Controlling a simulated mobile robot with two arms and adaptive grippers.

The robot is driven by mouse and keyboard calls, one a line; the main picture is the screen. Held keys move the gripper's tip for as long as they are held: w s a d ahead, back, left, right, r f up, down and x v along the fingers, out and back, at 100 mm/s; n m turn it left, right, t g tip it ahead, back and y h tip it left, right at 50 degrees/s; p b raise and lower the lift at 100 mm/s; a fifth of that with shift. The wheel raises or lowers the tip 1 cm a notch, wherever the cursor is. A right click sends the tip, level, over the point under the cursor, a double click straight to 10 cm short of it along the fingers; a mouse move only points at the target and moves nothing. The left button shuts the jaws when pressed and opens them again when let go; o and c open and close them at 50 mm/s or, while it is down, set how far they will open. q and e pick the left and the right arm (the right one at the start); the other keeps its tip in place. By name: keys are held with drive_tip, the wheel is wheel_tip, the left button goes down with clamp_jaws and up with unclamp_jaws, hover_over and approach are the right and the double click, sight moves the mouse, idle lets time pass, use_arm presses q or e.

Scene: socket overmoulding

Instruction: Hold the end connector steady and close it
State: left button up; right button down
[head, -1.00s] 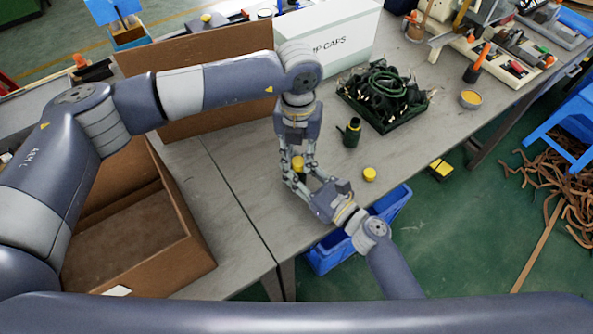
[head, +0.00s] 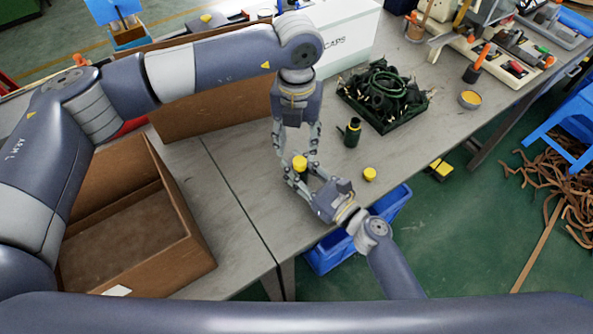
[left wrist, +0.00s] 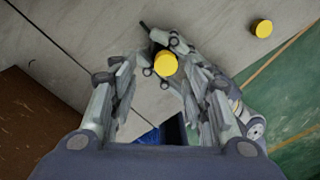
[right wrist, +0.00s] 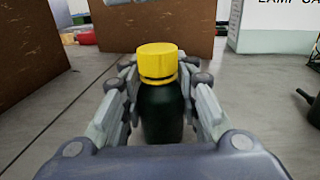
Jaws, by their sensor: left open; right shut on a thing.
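The end connector is a dark green bottle-like body (right wrist: 162,112) with a yellow cap (right wrist: 157,62) on its top, upright. My right gripper (right wrist: 160,95) is shut around the dark body, with the cap above the fingers. In the head view the cap (head: 300,163) shows between the two grippers. My left gripper (head: 298,148) points down from above, open and empty, with its fingertips just above the cap. In the left wrist view the cap (left wrist: 165,63) lies beyond the open fingers. The right fingers mostly hide the body in the head view.
Another dark connector (head: 352,133) stands on the table beside a loose yellow cap (head: 369,174). A green tray (head: 392,126) of dark parts and a white box (head: 350,30) are behind. An open brown carton (head: 190,262) is at left. A blue bin (head: 325,262) is below the table edge.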

sight(300, 161)
use_arm(q)
drive_tip(key=shift+c, duration=0.4)
drive_tip(key=shift+d+r, duration=0.1)
drive_tip(key=shift+r, duration=0.3)
drive_tip(key=shift+s+d+r, duration=0.15)
drive_tip(key=shift+s+r, duration=0.05)
drive_tip(key=shift+r, duration=0.5)
drive_tip(key=shift+s+d+r, duration=0.15)
drive_tip(key=shift+r, duration=0.5)
drive_tip(key=shift+f, duration=0.1)
drive_tip(key=shift+f, duration=3.95)
